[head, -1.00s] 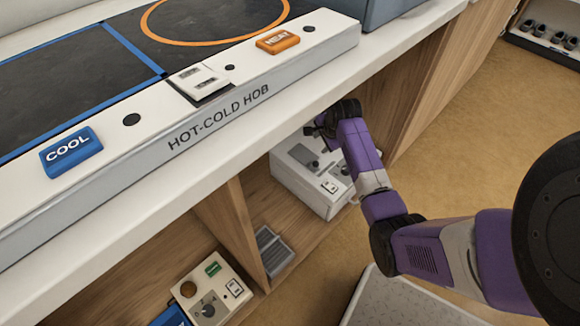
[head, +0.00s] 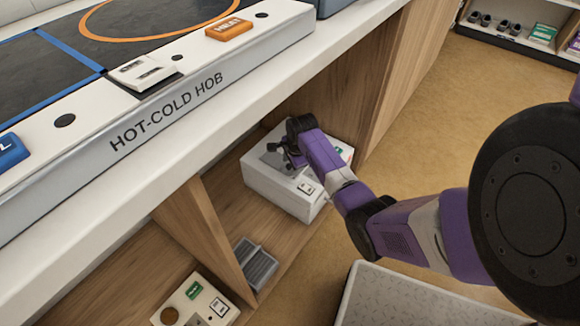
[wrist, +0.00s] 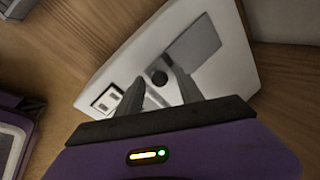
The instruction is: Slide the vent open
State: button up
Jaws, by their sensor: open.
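A white box (head: 262,180) stands in the right bay under the counter. Its top carries a grey plate, a dark round knob and a small white switch panel. In the wrist view the white box (wrist: 222,78) fills the middle, with the grey plate (wrist: 192,46), the dark knob (wrist: 159,77) and the switch panel (wrist: 106,98). I take the plate and knob to be the vent's slide; I cannot tell how far open it is. My gripper (wrist: 159,80) is open over the box top, its fingertips either side of the knob in the picture. Contact cannot be told.
The counter edge with the hot-cold hob (head: 205,95) overhangs the bay. Wooden dividers (head: 215,235) flank it. A grey ridged tray (head: 256,265) and a beige control box (head: 196,303) lie left. Open floor (head: 450,130) lies right.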

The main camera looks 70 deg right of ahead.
grip_shut()
dwell(1.4)
